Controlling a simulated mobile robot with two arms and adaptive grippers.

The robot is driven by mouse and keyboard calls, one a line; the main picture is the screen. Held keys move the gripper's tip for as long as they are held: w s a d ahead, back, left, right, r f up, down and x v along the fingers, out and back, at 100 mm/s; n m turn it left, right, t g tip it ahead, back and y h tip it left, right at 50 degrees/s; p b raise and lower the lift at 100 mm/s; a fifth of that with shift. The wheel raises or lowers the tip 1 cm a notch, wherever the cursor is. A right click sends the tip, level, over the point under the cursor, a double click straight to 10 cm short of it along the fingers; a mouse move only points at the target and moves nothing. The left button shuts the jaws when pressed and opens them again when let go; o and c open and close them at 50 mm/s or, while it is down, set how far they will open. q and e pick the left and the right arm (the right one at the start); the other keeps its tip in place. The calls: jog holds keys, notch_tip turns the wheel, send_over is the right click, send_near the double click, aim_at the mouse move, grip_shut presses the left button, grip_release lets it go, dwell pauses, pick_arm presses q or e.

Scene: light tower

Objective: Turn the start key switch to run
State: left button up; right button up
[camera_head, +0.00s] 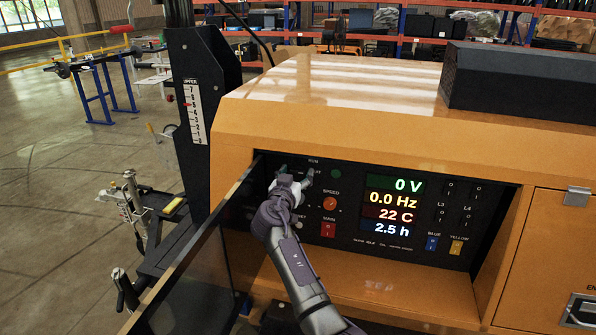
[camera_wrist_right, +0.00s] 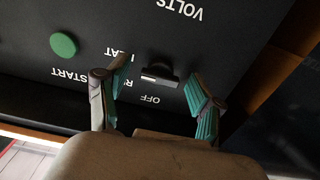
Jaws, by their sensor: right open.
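The start key switch (camera_wrist_right: 160,75) is a small dark key in the black control panel. In the right wrist view it sits near inverted lettering, with an "OFF" label close by. In the head view the key is hidden behind my right gripper (camera_head: 295,175), just below the "RUN" label. My right gripper (camera_wrist_right: 158,78) is open, with one green-padded finger on each side of the key. The fingers look apart from it; whether the tips touch the panel I cannot tell. My left gripper is out of view.
The control panel (camera_head: 341,247) is recessed in an orange housing (camera_head: 330,115). An open dark door (camera_head: 190,250) stands close left of my right arm. A green button (camera_wrist_right: 63,45), an orange speed knob (camera_head: 330,203) and a red main switch (camera_head: 328,229) are nearby.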

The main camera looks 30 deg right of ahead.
jog(key=shift+a, duration=0.1)
jog(key=shift+c, duration=0.8)
jog(key=c, duration=1)
